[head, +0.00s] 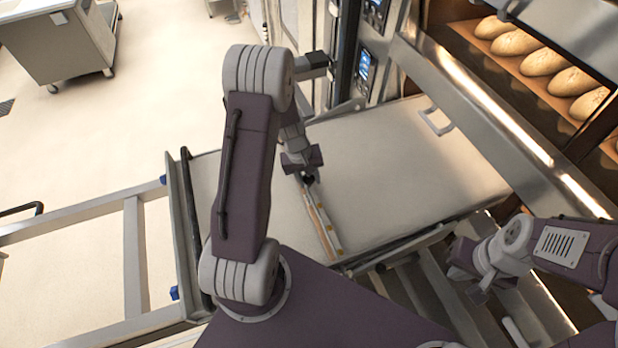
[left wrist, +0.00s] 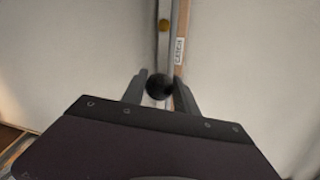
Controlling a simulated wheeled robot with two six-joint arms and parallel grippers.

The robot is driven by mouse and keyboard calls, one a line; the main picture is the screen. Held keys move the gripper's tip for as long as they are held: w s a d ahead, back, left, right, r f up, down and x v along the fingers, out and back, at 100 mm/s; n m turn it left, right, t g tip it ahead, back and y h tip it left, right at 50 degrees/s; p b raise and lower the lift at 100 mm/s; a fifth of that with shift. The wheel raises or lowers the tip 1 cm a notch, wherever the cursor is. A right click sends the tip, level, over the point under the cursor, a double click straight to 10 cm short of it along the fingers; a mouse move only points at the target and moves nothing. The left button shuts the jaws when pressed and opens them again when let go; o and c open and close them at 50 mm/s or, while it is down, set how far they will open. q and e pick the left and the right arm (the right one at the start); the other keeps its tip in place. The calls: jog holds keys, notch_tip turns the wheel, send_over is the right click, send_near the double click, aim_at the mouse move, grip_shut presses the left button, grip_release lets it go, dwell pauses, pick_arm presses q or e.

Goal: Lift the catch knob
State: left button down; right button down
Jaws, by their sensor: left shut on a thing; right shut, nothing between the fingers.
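The catch knob (left wrist: 159,87) is a black ball. In the left wrist view it sits between the two fingers of my left gripper (left wrist: 160,92), which is shut on it. It stands at a metal and wood strip with a small printed label (left wrist: 179,51). In the head view my left gripper (head: 307,178) points down at the far end of that strip (head: 322,222), and the knob is a small dark spot mostly hidden by it. My right gripper (head: 476,291) is shut and empty at the lower right, away from the knob.
The pale loader surface (head: 400,160) lies either side of the strip, with a metal handle (head: 436,122) at its far edge. The oven with loaves (head: 542,61) is at the upper right. A metal frame (head: 80,222) stands at the left. Oven control panels (head: 366,66) rise at the back.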

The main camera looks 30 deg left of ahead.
pick_arm(q)
jog(key=shift+w+a+r, duration=0.1)
jog(key=shift+w+a, duration=0.05)
jog(key=shift+w, duration=0.05)
notch_tip(320, 180, up, 2)
jog(key=shift+r+p, duration=0.1)
jog(key=shift+p, duration=0.6)
jog(key=shift+w+a, duration=0.1)
jog(key=shift+w, duration=0.05)
jog(key=c, duration=0.9)
grip_release()
jog(key=shift+c, duration=0.2)
jog(key=shift+f, duration=0.2)
notch_tip(320, 180, up, 9)
jog(key=s+a+b, duration=0.1)
jog(key=shift+s+a+b, duration=0.15)
jog(key=shift+b, duration=0.25)
